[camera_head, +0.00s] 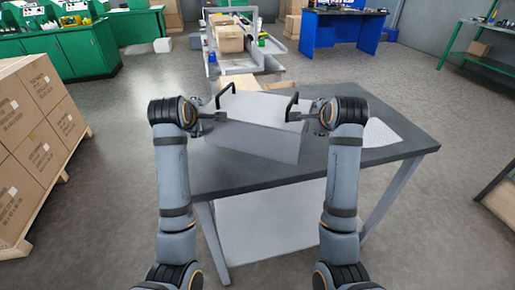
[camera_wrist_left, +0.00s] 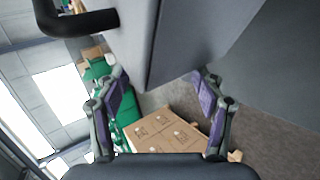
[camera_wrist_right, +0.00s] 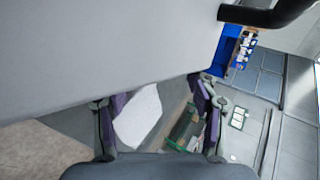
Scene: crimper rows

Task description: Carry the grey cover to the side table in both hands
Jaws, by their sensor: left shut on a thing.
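The grey cover (camera_head: 258,140), a box shape with two black handles, is over the dark-topped table (camera_head: 400,150) in front of me. It sits slanted, its right end lower in the head view. I cannot tell whether its underside touches the tabletop. My left gripper (camera_head: 217,117) is shut on the cover's left end; the cover (camera_wrist_left: 172,40) lies between its fingers in the left wrist view. My right gripper (camera_head: 303,117) is at the cover's right end, by the right handle (camera_head: 292,105). Its fingers are spread, with the cover (camera_wrist_right: 100,60) beyond them in the right wrist view.
A white sheet (camera_head: 380,133) lies at the table's right. Stacked cartons (camera_head: 38,120) on a pallet stand at the left. A bench with a carton (camera_head: 230,40) is behind the table. A blue bench (camera_head: 340,30) and green benches are farther back. Floor to the right is mostly clear.

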